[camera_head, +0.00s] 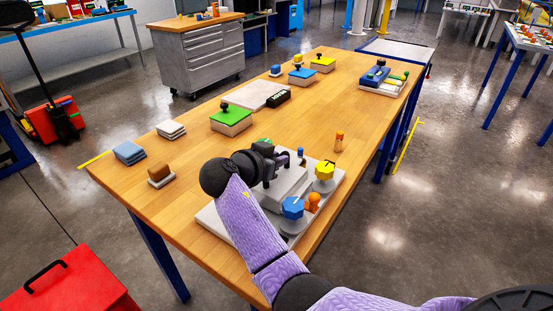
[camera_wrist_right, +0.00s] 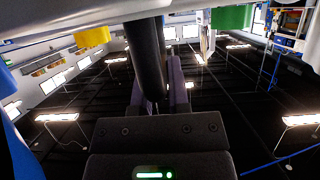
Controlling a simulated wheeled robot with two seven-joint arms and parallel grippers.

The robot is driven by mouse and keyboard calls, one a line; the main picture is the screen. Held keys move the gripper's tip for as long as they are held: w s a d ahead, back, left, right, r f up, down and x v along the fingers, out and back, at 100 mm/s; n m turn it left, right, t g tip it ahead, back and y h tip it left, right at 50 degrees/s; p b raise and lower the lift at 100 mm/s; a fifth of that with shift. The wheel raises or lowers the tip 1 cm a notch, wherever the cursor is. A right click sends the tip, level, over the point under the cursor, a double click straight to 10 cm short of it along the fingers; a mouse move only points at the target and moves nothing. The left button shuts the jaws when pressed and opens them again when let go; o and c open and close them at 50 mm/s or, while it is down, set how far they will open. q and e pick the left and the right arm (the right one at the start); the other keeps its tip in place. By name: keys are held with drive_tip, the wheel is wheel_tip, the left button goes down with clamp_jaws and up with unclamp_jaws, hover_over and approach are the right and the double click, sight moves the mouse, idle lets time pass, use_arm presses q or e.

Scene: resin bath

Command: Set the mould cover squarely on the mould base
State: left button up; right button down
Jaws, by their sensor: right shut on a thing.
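My right gripper (camera_head: 270,164) reaches from the lower right over a pale grey mould block (camera_head: 289,182) on a light board. It is shut on a dark upright handle, which shows as a black post (camera_wrist_right: 150,55) between the fingers in the right wrist view. I take this as the mould cover's handle. My gripper and forearm hide much of the block, so I cannot tell where cover and base meet or whether they are square. My left gripper is not in view.
A yellow knob (camera_head: 324,170), a blue knob (camera_head: 293,207) and an orange peg (camera_head: 313,201) stand beside the block. Another orange peg (camera_head: 339,141) stands behind. A green-topped box (camera_head: 231,119) is farther back.

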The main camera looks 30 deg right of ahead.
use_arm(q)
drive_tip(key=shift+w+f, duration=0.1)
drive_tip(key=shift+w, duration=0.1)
use_arm(e)
drive_tip(key=shift+f, duration=0.25)
